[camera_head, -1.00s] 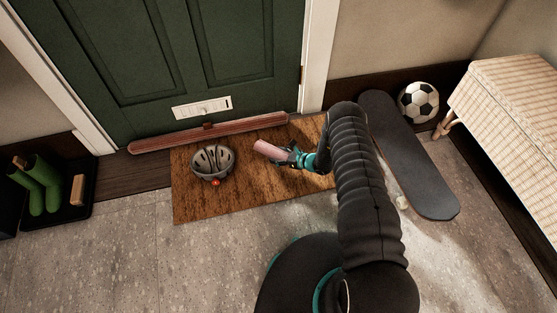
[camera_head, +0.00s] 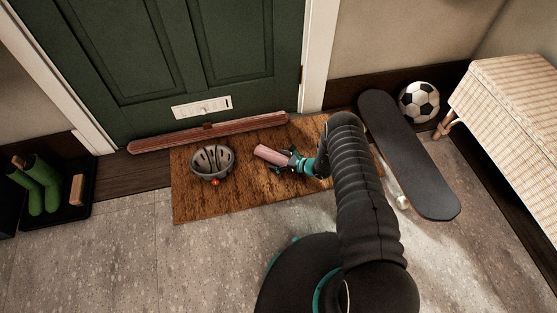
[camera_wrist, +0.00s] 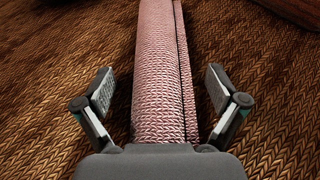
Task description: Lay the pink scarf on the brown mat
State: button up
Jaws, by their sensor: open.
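The pink scarf (camera_head: 270,154) is a rolled, knitted bundle lying on the brown mat (camera_head: 240,190), to the right of the helmet. In the wrist view the scarf (camera_wrist: 160,70) runs away from me, with the mat's woven surface (camera_wrist: 60,70) on both sides. My gripper (camera_head: 290,161) is at the scarf's near right end. In the wrist view its fingers (camera_wrist: 159,92) stand open on either side of the scarf, with a gap on each side. The scarf's near end is hidden behind the gripper body.
A grey helmet (camera_head: 212,162) sits on the mat. A long reddish-brown roll (camera_head: 200,134) lies along the door (camera_head: 190,60). A skateboard (camera_head: 415,160) and a football (camera_head: 419,101) are at the right, near a wicker bench (camera_head: 515,95). Green boots (camera_head: 42,186) stand on a tray at left.

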jog(key=shift+r, duration=0.15)
jog(key=shift+d+r, duration=0.1)
jog(key=shift+d, duration=0.15)
jog(key=v, duration=1.1)
jog(key=shift+s+d+r+p, duration=0.1)
jog(key=shift+s+p, duration=0.15)
jog(key=shift+p, duration=0.1)
notch_tip(320, 180, up, 30)
jog(key=a+n+g, duration=0.3)
jog(key=n+g, duration=0.2)
jog(key=n, duration=0.5)
jog(key=s+d+r+n+g+h, duration=0.1)
jog(key=s+r+n+h, duration=0.2)
jog(key=r, duration=0.5)
jog(key=s+r+n+h, duration=0.1)
jog(key=s+r+n, duration=0.2)
jog(key=s+r, duration=0.45)
jog(key=s+d+r+n+t+h, duration=0.2)
jog(key=s+d+r+n+h, duration=0.2)
jog(key=s+r, duration=0.3)
jog(key=s+d+r+n+t+h, duration=0.3)
jog(key=s+d+r, duration=0.3)
jog(key=s, duration=0.9)
notch_tip(320, 180, up, 2)
jog(key=shift+r+n+h, duration=0.2)
jog(key=shift+n+h, duration=0.2)
